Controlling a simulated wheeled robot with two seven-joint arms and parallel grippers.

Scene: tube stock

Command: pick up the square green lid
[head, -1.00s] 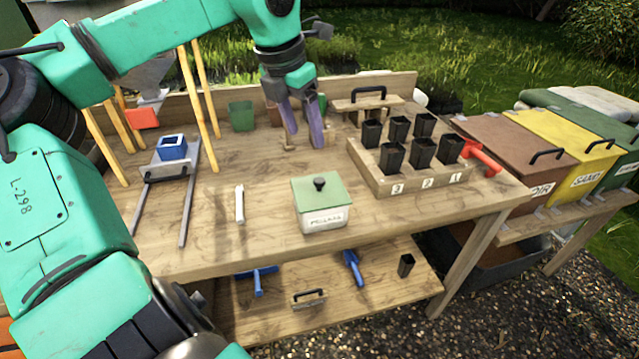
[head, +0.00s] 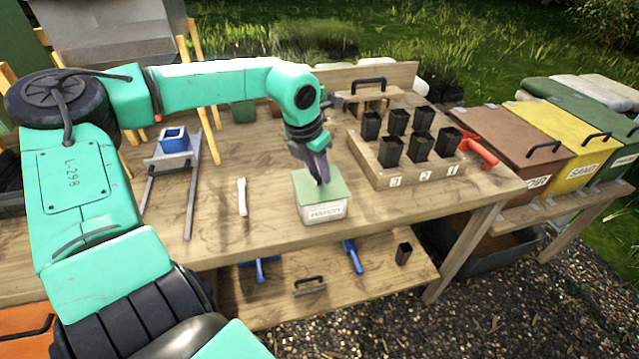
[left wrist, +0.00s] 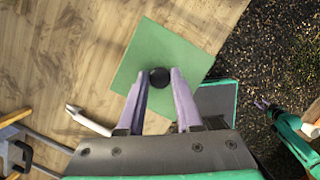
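The square green lid (head: 304,185) sits on a white box with a printed label (head: 324,212) near the table's front edge. My left gripper (head: 322,181) points down over the lid's middle, and its fingers hide the knob in the head view. In the left wrist view the green lid (left wrist: 188,50) shows its round black knob (left wrist: 159,77) between the tips of my left gripper (left wrist: 160,74). The fingers look apart, with no clear grip on the knob. My right gripper (left wrist: 264,104) is small at the right of the left wrist view; its opening is unclear.
A wooden rack (head: 385,176) with several black pots stands right of the box. A white stick (head: 242,197) lies to its left, and a blue square pot (head: 174,139) stands further left. Bare tabletop (head: 275,190) lies between stick and box.

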